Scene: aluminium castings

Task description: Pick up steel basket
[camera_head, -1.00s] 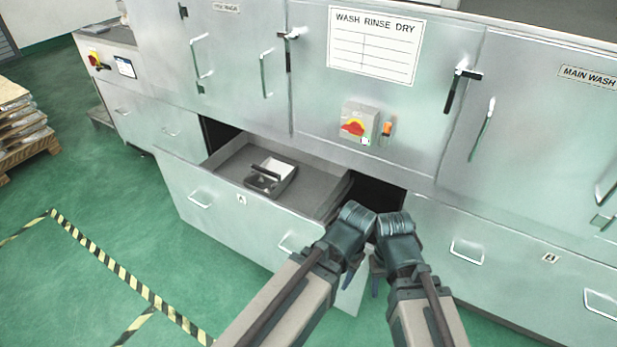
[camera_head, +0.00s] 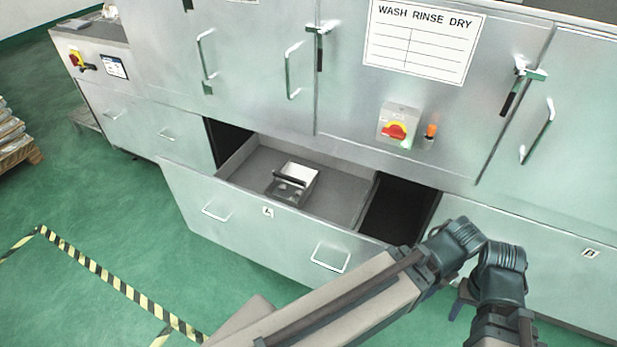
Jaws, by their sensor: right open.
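The steel basket (camera_head: 303,174) is a small, open metal box with a dark handle bar across it. It sits upright on the floor of the pulled-out drawer (camera_head: 345,195), near the drawer's front panel. My right gripper (camera_head: 460,302) is only partly seen at the lower right, below the wrist joints. It is open and outside the drawer, well to the right of the basket and apart from it. My left arm crosses the lower middle of the view; its gripper is hidden.
The drawer front (camera_head: 265,228) has two handles and juts out over the green floor. A dark opening (camera_head: 398,208) lies right of the drawer. A pallet stack (camera_head: 14,140) stands far left.

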